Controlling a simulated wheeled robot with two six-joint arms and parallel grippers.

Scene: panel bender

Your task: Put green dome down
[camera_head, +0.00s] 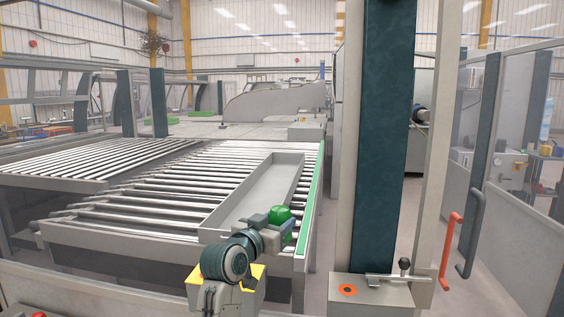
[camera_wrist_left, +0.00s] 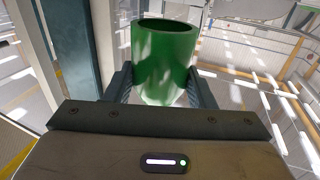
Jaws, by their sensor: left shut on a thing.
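The green dome (camera_head: 280,214) shows at the near right end of the long grey tray, held by my left gripper (camera_head: 284,224). In the left wrist view the green dome (camera_wrist_left: 163,55) is a hollow green cylinder with its open end toward the top. The two dark fingers of my left gripper (camera_wrist_left: 162,86) press on its sides. My left arm comes up from the bottom of the head view. I cannot tell whether the dome touches the tray beneath. My right gripper is in neither view.
The long grey tray (camera_head: 285,165) lies on a roller table (camera_head: 150,195) with a green strip (camera_head: 311,210) along its right edge. A dark post (camera_head: 386,110) stands close on the right, with a grey box (camera_head: 372,297) at its foot. Red and dark handles (camera_head: 451,250) stand farther right.

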